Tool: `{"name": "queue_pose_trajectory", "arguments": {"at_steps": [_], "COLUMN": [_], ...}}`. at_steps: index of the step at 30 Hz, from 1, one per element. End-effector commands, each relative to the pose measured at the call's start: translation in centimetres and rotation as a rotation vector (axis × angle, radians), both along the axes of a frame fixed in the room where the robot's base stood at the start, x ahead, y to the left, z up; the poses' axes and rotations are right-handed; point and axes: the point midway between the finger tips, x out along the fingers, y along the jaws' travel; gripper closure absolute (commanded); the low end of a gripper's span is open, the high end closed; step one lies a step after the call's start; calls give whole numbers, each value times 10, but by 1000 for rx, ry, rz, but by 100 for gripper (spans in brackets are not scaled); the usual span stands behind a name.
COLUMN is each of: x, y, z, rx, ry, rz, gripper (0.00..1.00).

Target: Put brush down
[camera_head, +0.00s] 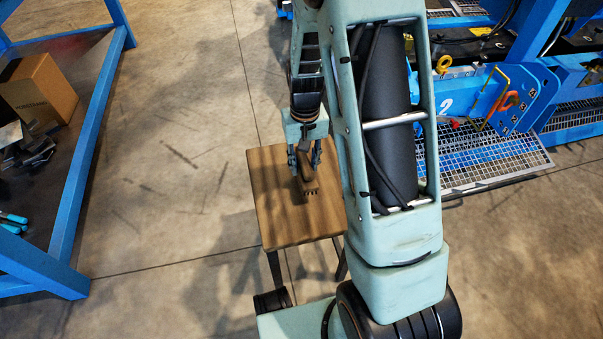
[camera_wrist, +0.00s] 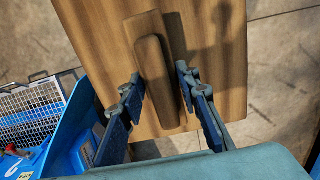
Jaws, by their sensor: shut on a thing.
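The brush (camera_head: 310,186) has a wooden body with dark bristles at its near end. My gripper (camera_head: 304,163) points down over a small wooden table (camera_head: 282,226) and is shut on the brush. In the wrist view the brush (camera_wrist: 154,70) shows as a long brown wooden piece between the two fingers of my gripper (camera_wrist: 160,86). The table top (camera_wrist: 90,22) lies right under it. I cannot tell whether the brush touches the table top. The bristles are hidden in the wrist view.
A blue-framed workbench (camera_head: 70,190) with a cardboard box (camera_head: 38,90) stands at the left. A blue rack (camera_head: 495,95) with metal grating (camera_head: 490,155) stands at the right. Concrete floor is open between the workbench and the table. The table's near half is bare.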

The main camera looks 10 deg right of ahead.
Motion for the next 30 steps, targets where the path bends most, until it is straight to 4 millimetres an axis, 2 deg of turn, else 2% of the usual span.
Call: {"name": "queue_pose_trajectory", "arguments": {"at_steps": [3, 9, 20, 21, 26, 30], "x": [4, 4, 4, 4, 4, 4], "y": [7, 6, 6, 6, 6, 6], "z": [-11, -39, -42, -43, -42, -42], "rx": [0, 0, 0, 0, 0, 0], "ry": [0, 0, -1, 0, -1, -1], "rz": [3, 0, 0, 1, 1, 1], "gripper": [89, 89, 89, 69, 53, 53]}}
